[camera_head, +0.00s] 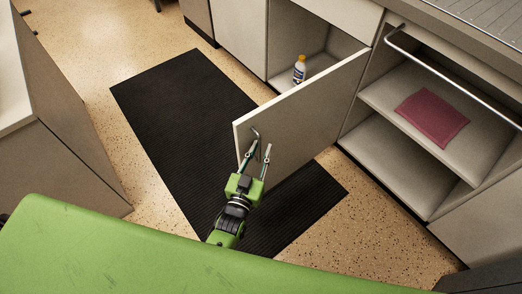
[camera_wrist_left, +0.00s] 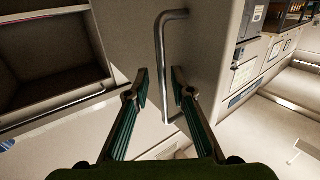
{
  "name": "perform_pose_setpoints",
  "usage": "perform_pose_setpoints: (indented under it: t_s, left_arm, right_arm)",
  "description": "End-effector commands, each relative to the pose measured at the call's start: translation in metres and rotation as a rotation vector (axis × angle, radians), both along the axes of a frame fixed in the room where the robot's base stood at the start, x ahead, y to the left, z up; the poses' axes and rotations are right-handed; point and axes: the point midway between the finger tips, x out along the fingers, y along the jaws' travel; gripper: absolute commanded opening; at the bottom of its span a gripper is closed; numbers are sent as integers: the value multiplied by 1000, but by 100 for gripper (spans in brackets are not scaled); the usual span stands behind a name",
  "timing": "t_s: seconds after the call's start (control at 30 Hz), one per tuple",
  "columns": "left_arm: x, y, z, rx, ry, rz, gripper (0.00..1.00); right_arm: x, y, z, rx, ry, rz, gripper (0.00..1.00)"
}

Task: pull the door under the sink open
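The pale cabinet door (camera_head: 300,117) stands swung well out from its cabinet (camera_head: 312,36), over the black mat. Its metal bar handle (camera_wrist_left: 161,50) runs along the door face in the left wrist view. My left gripper (camera_head: 262,146) is at the handle side of the door in the head view. Its two fingers (camera_wrist_left: 160,78) are apart in the left wrist view, with the handle bar showing in the gap between them. I see no finger clamped on the bar, and cannot tell how deep it sits between them. My right gripper is not in view.
A small bottle (camera_head: 300,69) stands inside the open cabinet. To the right, an open shelf unit (camera_head: 385,97) holds a red folded cloth (camera_head: 432,116), with a metal rail (camera_head: 450,78) above. The black mat (camera_head: 185,110) covers the floor; a cabinet (camera_head: 60,150) stands at left.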

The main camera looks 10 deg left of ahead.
Motion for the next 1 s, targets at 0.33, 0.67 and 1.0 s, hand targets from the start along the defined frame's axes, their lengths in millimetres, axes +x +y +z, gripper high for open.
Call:
perform_pose_setpoints:
  t_s: [0.33,0.67,1.0]
  left_arm:
    - [-9,1,-3,0,6,0,22]
    - [-74,7,-2,1,6,0,22]
    - [-117,11,-1,0,1,0,22]
  right_arm:
    - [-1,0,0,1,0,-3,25]
    - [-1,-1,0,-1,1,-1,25]
    - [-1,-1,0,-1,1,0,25]
